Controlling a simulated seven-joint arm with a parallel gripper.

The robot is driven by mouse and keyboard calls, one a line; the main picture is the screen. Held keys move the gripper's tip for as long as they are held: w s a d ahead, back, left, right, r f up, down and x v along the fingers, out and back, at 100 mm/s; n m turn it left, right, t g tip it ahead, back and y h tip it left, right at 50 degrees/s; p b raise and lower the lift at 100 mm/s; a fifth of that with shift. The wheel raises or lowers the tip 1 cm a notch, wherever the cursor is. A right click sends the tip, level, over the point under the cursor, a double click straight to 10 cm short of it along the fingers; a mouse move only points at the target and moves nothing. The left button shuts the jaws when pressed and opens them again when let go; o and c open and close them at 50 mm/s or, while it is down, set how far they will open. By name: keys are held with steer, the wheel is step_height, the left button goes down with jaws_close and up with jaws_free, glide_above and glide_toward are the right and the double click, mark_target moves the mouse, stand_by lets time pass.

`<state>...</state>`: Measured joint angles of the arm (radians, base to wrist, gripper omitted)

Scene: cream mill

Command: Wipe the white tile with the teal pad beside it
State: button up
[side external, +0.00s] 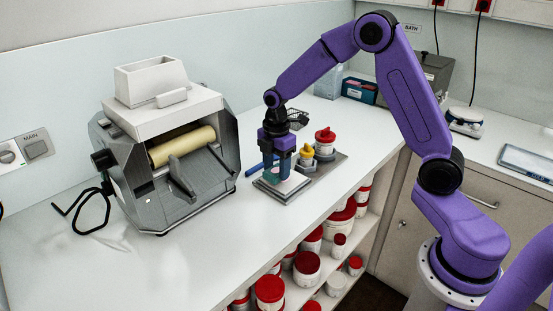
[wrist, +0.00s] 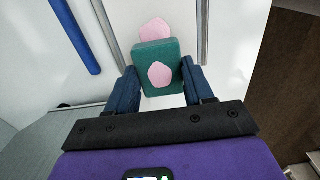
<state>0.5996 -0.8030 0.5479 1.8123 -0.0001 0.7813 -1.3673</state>
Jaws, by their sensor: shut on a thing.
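My gripper (side external: 278,166) points down over the white tile (side external: 291,184) and is shut on the teal pad (side external: 271,175). In the wrist view the pad (wrist: 149,53) sits between both fingers (wrist: 158,84), with a pink patch on the face toward the camera. The tile (wrist: 186,20) lies under and beyond the pad, between two grey edges. A second pink patch (wrist: 155,29) shows on the tile just past the pad's far edge, partly hidden by the pad. I cannot tell whether the pad touches the tile.
A blue stick (side external: 257,167) lies left of the tile. Jars with yellow (side external: 307,151) and red (side external: 325,136) tops stand close behind it on a grey tray (side external: 328,163). The roller mill (side external: 170,150) stands to the left. The counter's front edge is close, above shelved tubs (side external: 307,262).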

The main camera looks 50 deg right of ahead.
step_height(320, 180, down, 2)
steer(key=shift+f, duration=0.1)
steer(key=shift+d, duration=3.1)
steer(key=shift+a, duration=3.15)
steer(key=shift+d, duration=3.1)
steer(key=shift+a, duration=3.05)
steer(key=shift+r, duration=4.05)
